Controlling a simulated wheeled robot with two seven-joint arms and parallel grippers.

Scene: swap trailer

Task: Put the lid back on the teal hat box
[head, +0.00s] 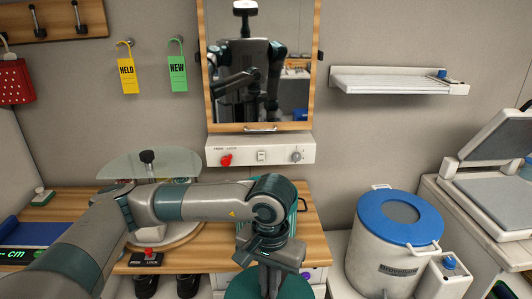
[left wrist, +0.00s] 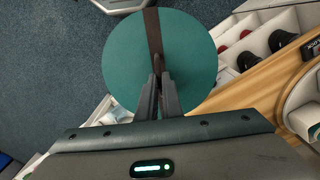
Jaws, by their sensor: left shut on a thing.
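A round teal lid (left wrist: 125,55) with a dark brown strap (left wrist: 153,30) across it fills the upper middle of the left wrist view. Its edge also shows at the bottom of the head view (head: 285,288). My left gripper (left wrist: 158,78) is shut on the strap near the lid's middle; in the head view it points down (head: 268,277) over the lid. My right gripper is not in view.
A wooden counter (head: 75,205) runs behind the arm, with a glass disc (head: 185,163) on it. A white bin with a blue lid (head: 385,215) stands right. In the left wrist view, white compartments (left wrist: 232,50) hold dark red and black items beside the lid; blue-grey floor lies left.

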